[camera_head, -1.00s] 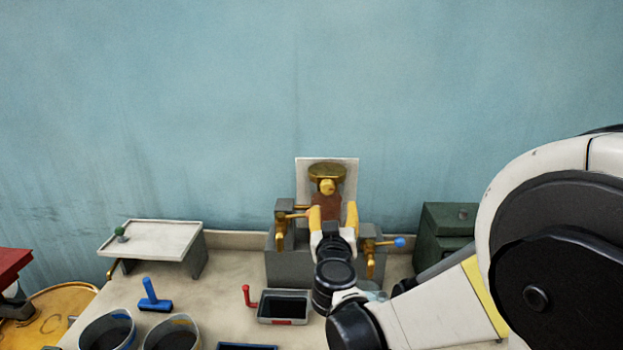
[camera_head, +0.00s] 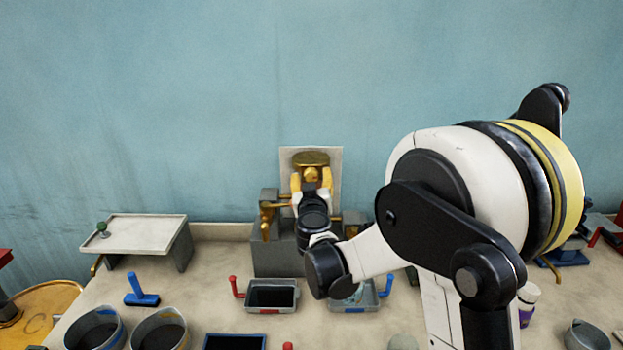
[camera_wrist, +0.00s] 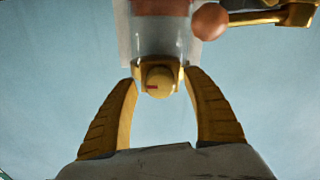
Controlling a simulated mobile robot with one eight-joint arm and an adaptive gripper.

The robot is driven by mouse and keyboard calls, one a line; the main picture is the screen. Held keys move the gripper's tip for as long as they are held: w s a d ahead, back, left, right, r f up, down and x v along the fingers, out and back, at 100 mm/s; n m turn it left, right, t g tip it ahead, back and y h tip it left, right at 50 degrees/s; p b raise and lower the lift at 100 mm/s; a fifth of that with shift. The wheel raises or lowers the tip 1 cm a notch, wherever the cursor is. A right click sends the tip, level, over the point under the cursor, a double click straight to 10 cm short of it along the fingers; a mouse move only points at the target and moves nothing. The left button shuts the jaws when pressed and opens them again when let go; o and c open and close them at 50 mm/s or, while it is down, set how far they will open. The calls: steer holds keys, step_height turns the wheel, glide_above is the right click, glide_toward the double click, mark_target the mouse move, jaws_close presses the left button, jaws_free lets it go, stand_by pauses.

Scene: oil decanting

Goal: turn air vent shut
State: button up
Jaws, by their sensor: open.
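The air vent appears to be the small rounded brass knob (camera_head: 312,174) below a wide brass disc (camera_head: 311,158) on the apparatus at the back of the table. In the wrist view the knob (camera_wrist: 160,82) has a small red mark and sits in a brass collar at the end of a clear cylinder (camera_wrist: 162,42). My gripper (camera_head: 311,178) is open. In the wrist view its yellow fingers (camera_wrist: 160,78) stand on either side of the knob, with gaps visible on both sides. My wrist hides the apparatus's lower middle in the head view.
Brass taps (camera_head: 266,215) flank the apparatus. A brass lever (camera_wrist: 270,16) with a copper-coloured ball is near the right finger. Trays with a red handle (camera_head: 272,295) and a blue handle (camera_head: 352,296) stand in front. A raised white stand (camera_head: 150,232) is at left.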

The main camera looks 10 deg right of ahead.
steer(key=shift+c, duration=0.2)
steer(key=c, duration=1.1)
steer(key=shift+n, duration=0.4)
steer(key=shift+c, duration=0.2)
steer(key=n+b, duration=0.1)
steer(key=n, duration=0.2)
steer(key=shift+n, duration=0.3)
steer(key=n+b, duration=0.1)
steer(key=n, duration=0.3)
steer(key=shift+n, duration=0.3)
steer(key=n+b, duration=0.1)
steer(key=n, duration=0.3)
steer(key=shift+n, duration=0.3)
steer(key=shift+c, duration=0.2)
steer(key=shift+n+b, duration=0.4)
steer(key=shift+n, duration=1.8)
steer(key=o, duration=1.2)
